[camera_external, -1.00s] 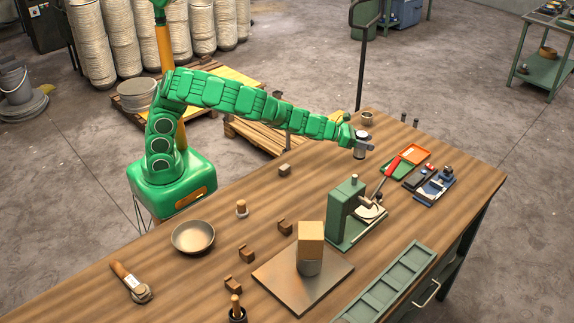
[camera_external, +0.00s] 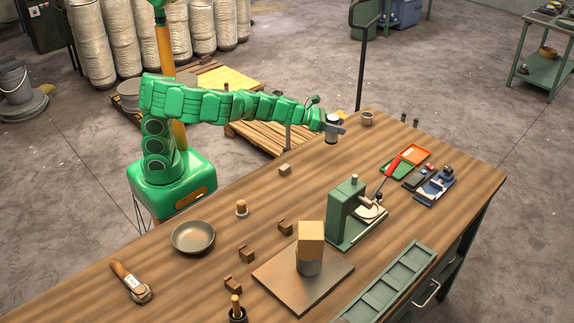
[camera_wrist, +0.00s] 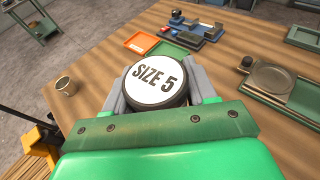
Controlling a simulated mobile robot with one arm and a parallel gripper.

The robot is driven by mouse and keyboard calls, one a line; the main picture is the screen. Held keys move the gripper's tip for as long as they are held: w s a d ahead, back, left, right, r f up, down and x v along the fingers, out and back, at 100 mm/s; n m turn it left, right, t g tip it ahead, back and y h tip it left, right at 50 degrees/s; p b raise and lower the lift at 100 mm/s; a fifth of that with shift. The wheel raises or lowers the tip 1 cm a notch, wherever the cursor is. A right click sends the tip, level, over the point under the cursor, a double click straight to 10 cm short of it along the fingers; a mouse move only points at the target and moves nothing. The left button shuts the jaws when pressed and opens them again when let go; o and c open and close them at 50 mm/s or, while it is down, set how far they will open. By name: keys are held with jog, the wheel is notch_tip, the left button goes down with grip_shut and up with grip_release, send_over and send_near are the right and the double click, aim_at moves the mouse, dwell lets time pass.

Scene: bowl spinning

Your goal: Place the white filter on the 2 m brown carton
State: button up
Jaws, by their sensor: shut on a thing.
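My gripper (camera_external: 335,127) is shut on a round dark can with a white top (camera_wrist: 157,84) printed "SIZE 5". In the wrist view its two grey fingers press on the can's sides. In the external view the can (camera_external: 331,134) hangs upright near the bench's far edge. I see nothing plainly a white filter; this white-topped can is the nearest match.
A green press (camera_external: 347,211) with a red-handled lever stands right of the block. Orange (camera_external: 415,154) and green trays lie behind it. A bowl (camera_external: 193,237), small brown blocks and a brush (camera_external: 132,282) lie left. A cup (camera_external: 367,118) stands near the far edge.

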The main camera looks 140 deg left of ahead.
jog(key=shift+s, duration=0.1)
jog(key=w+d+r+m+t+h, duration=0.1)
jog(key=w+d+r+m+h, duration=0.1)
jog(key=w+d+r, duration=0.4)
jog(key=w+d+r+m+t+h, duration=0.1)
jog(key=w+d+m+h, duration=0.15)
jog(key=d, duration=0.55)
jog(key=w+d+r+m+t+h, duration=0.1)
jog(key=w+d+r+t+h, duration=0.1)
jog(key=w+d+r, duration=0.45)
jog(key=d+r+m+h, duration=0.2)
jog(key=d+r+h, duration=0.1)
jog(key=d, duration=0.9)
jog(key=d+r+m+h, duration=0.2)
jog(key=d+m+h, duration=0.1)
jog(key=d, duration=0.8)
send_over(315, 234)
jog(key=shift+y, duration=0.25)
jog(key=shift+a+f, duration=0.1)
jog(key=shift+f, duration=6.3)
jog(key=shift+f, duration=0.15)
jog(key=o, duration=1.1)
